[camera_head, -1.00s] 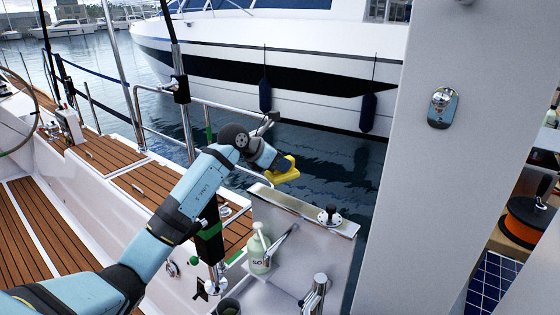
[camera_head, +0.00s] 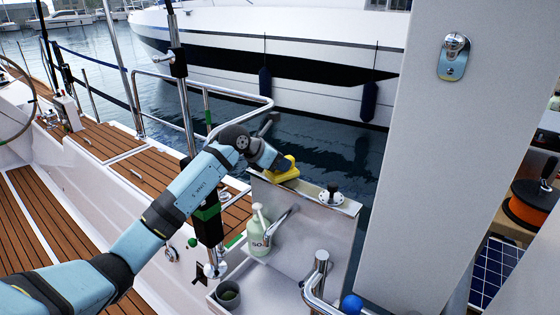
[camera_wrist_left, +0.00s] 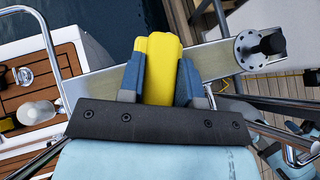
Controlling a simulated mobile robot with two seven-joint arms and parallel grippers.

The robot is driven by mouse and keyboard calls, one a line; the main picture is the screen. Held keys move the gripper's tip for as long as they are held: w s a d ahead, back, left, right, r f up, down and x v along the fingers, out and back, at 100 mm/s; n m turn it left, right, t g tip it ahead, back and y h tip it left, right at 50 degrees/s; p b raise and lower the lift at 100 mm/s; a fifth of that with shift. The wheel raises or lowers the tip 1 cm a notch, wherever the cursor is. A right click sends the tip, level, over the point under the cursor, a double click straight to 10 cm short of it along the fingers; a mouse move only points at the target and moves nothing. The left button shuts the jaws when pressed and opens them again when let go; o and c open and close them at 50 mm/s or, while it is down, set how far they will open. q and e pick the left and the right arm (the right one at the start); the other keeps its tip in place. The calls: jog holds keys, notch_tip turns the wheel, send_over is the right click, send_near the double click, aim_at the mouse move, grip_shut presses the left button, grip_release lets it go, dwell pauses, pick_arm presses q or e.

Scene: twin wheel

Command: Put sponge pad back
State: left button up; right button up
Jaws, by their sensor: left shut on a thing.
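The yellow sponge pad (camera_head: 286,174) is in my left gripper (camera_head: 281,164), at the top edge of the grey sink wall in the head view. In the left wrist view the sponge pad (camera_wrist_left: 160,52) sits between the two blue-grey fingers of the left gripper (camera_wrist_left: 160,82), which are shut on it. Behind it is the metal ledge (camera_wrist_left: 215,62). I cannot tell whether the pad touches the ledge. My right gripper is not in view.
A soap bottle (camera_head: 258,232) and a faucet (camera_head: 283,216) stand below the ledge, with a dark cup (camera_head: 229,293) in front. A black knob (camera_head: 332,193) stands on the ledge to the right. Water lies behind the ledge.

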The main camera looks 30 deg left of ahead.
pick_arm(q)
jog(key=shift+f, duration=0.4)
jog(key=o, duration=1.4)
jog(key=shift+s+a+r, duration=0.25)
jog(key=shift+r, duration=0.05)
jog(key=b+v, duration=0.1)
jog(key=v, duration=1.2)
